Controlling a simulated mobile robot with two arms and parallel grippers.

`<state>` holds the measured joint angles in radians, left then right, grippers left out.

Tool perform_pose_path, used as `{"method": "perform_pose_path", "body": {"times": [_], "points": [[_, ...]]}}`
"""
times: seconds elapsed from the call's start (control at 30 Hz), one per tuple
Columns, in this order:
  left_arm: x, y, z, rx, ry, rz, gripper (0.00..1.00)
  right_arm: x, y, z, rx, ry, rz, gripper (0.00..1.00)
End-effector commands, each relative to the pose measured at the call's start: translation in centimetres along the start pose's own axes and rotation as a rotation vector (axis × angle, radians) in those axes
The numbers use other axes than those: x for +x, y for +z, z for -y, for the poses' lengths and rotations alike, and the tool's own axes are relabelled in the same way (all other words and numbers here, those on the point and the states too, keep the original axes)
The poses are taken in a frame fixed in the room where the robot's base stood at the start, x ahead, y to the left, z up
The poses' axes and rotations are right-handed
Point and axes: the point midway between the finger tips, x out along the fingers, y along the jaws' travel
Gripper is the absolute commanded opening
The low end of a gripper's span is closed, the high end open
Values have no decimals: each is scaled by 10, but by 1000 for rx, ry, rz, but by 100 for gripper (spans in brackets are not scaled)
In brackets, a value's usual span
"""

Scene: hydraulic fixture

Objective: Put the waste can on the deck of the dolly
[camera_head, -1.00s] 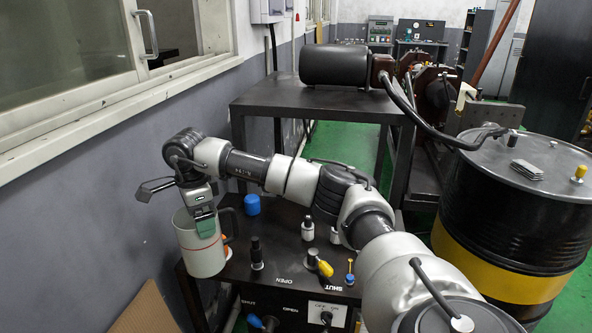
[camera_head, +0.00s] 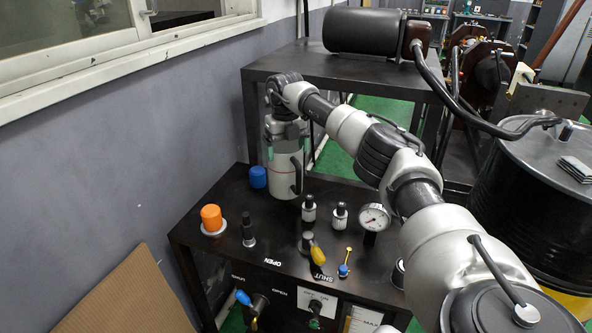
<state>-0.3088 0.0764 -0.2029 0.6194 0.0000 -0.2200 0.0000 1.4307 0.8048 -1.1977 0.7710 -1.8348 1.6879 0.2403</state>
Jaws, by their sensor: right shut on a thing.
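A pale grey can with a dark side handle, apparently the waste can (camera_head: 285,172), is upright at the far left part of the dark fixture bench. My right gripper (camera_head: 286,148), with green finger pads, is shut on its upper part from above. Whether the can's bottom touches the bench top or hangs just over it, I cannot tell. I cannot make out a dolly or its deck in this view. My left gripper is not in view.
The fixture bench (camera_head: 225,250) carries a blue cap (camera_head: 258,177), an orange knob (camera_head: 211,218), a gauge (camera_head: 374,217) and several valves. Behind stands a dark table with a black cylinder (camera_head: 364,32). A black drum (camera_head: 525,215) is at right, cardboard (camera_head: 130,295) at lower left.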

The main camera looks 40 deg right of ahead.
Motion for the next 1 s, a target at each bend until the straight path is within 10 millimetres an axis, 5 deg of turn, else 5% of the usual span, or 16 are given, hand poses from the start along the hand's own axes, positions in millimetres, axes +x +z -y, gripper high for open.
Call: {"method": "perform_pose_path", "body": {"times": [0.2, 0.5, 0.87, 0.9, 1.0], "points": [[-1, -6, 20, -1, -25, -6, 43, 24, 0, 1, 0, 0, 0, 52], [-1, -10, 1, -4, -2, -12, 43, 59, 0, 0, 0, 0, -1, 52], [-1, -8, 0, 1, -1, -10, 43, 64, 0, 0, -1, 0, 1, 52], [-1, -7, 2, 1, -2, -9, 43, 64, 0, 0, -1, 0, 1, 95], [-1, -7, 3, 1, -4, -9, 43, 64, 0, 0, -1, 0, 1, 100]]}}
